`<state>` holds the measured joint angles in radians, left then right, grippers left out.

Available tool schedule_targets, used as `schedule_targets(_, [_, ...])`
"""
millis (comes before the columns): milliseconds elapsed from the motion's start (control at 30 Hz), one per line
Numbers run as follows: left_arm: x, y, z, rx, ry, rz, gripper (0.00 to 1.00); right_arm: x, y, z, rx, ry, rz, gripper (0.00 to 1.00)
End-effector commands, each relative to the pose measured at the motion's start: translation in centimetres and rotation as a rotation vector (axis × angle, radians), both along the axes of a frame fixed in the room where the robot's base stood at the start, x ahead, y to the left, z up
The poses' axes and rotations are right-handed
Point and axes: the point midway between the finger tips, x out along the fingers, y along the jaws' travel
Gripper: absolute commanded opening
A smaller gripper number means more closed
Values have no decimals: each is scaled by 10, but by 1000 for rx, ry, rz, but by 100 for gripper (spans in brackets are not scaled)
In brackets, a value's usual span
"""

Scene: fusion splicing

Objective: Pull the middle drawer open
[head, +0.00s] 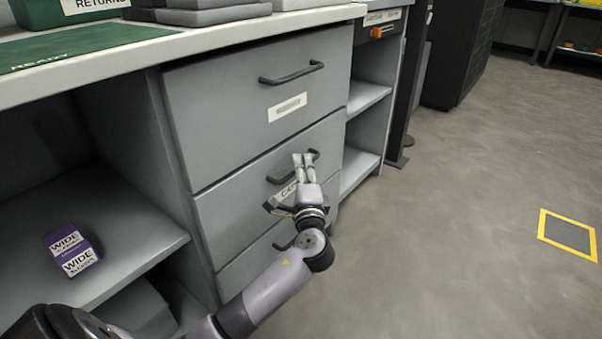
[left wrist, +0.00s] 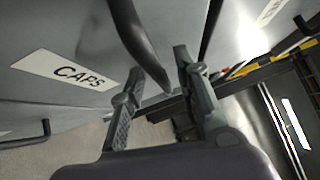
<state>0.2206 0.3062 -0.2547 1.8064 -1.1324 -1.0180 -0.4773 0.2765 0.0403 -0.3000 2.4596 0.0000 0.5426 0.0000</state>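The grey middle drawer (head: 235,204) appears shut in the head view, its front level with the drawers above and below. Its dark bar handle (head: 279,180) is partly hidden behind my left gripper (head: 303,157). In the left wrist view, the CAPS label (left wrist: 62,71) shows on the drawer front. The handle (left wrist: 142,42) runs down between the two fingers of my left gripper (left wrist: 158,68). The fingers are spread, with visible gaps beside the bar. Whether either finger touches it I cannot tell. My right gripper is in neither view.
The top drawer (head: 225,105) with its own handle (head: 291,75) is above, and a lower drawer (head: 245,272) below. Open shelves flank the drawers; a purple WIDE box (head: 72,252) sits on the left one. The floor (head: 450,200) to the right is clear.

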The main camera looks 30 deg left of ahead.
Motion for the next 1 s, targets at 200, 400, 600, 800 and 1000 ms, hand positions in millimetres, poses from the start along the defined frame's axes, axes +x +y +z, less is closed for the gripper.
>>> schedule_targets(200, [6, 6, 1, -1, 1, 1, 30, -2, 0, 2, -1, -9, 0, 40])
schedule_targets(400, [6, 6, 1, -1, 1, 0, 29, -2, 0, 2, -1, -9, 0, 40])
schedule_targets(600, [6, 6, 1, 0, 0, 0, 16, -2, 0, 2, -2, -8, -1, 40])
schedule_targets(800, [6, 5, 1, -1, 1, 0, 2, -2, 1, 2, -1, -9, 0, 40])
schedule_targets(1000, [6, 5, 1, -1, 1, 0, 0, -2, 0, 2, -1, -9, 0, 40])
